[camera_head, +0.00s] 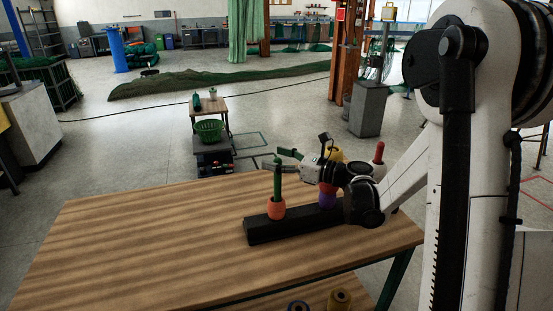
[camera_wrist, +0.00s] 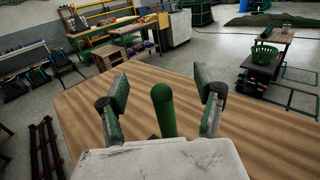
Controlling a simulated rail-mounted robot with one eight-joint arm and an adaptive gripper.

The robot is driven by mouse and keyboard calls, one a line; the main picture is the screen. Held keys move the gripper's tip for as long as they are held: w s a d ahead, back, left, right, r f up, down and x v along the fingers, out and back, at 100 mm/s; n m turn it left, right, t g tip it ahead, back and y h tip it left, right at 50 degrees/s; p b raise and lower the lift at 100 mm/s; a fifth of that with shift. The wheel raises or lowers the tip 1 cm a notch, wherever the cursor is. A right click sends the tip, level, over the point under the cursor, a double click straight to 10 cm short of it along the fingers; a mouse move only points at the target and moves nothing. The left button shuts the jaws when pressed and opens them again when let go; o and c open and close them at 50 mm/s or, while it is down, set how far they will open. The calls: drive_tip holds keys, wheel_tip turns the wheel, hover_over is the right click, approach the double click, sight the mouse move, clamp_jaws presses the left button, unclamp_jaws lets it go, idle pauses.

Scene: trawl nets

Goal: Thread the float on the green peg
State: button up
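The green peg (camera_head: 277,183) stands upright at the left end of a black base (camera_head: 262,232) on the wooden table. An orange float (camera_head: 276,208) sits around the foot of this peg, low against the base. My gripper (camera_head: 279,158) is at the top of the green peg, its fingers spread on either side. In the wrist view the green peg (camera_wrist: 163,108) rises between the two open fingers of my gripper (camera_wrist: 161,84), with gaps on both sides. No float is between the fingers. The orange float is hidden in the wrist view.
A purple and red float stack (camera_head: 327,195) is farther right on the base, partly behind my arm. A red peg (camera_head: 379,152) stands at the right. A yellow float (camera_head: 340,299) lies below the table's front edge. The table's left side (camera_head: 140,235) is clear.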

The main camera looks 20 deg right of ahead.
drive_tip(key=v, duration=1.2)
drive_tip(key=shift+a, duration=0.1)
idle(0.7)
